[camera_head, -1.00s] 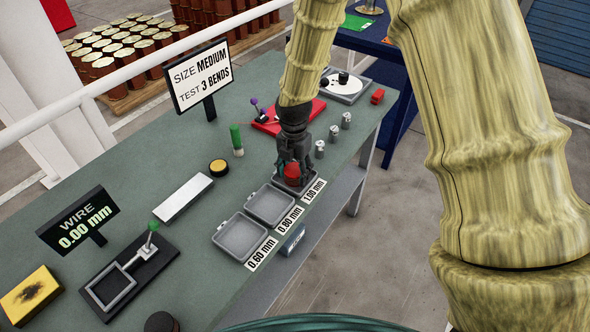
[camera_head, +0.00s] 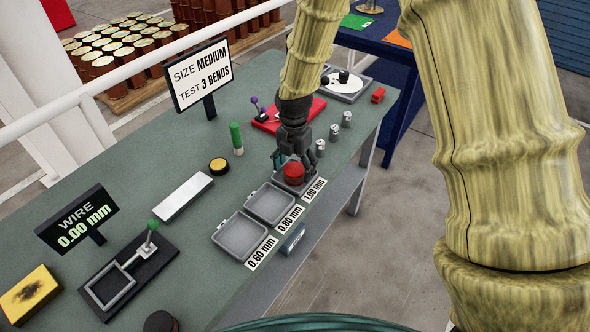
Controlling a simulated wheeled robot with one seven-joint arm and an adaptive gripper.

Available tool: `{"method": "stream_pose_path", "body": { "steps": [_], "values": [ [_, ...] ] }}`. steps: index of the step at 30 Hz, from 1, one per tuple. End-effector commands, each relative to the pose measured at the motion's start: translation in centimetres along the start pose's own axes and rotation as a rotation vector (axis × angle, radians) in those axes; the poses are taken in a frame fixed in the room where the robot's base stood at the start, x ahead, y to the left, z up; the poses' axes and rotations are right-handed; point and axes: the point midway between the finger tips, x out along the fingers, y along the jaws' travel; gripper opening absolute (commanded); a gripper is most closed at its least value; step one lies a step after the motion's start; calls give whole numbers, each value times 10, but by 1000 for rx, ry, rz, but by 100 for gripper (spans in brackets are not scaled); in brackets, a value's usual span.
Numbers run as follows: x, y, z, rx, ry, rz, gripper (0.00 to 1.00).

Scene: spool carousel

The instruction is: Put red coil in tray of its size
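The red coil (camera_head: 293,173) sits in the tray labelled 1.00 mm (camera_head: 309,184), the farthest right of the row of trays. My gripper (camera_head: 292,160) is right above the coil, pointing down, with its fingers spread wider than the coil. The empty 0.80 mm tray (camera_head: 254,214) and the empty 0.60 mm tray (camera_head: 223,246) lie to the left along the table's front edge. The far side of the coil is partly hidden by my gripper.
A sign (camera_head: 201,76) reads SIZE MEDIUM, TEST 3 BENDS. A wire display (camera_head: 78,218) reads 0.00 mm. Several small silver cylinders (camera_head: 333,133) stand right of my gripper.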

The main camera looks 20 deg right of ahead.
Motion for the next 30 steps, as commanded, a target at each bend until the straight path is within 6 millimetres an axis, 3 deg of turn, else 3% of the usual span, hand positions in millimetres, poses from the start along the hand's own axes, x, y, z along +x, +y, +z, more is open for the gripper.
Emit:
{"method": "stream_pose_path", "body": {
  "steps": [18, 24, 30],
  "values": [
    [-84, 0, 0, 0, -2, 3, 74],
    [-101, 0, 1, 0, -1, 2, 74],
    [-106, 0, 0, 0, 0, 0, 74]
  ]
}}
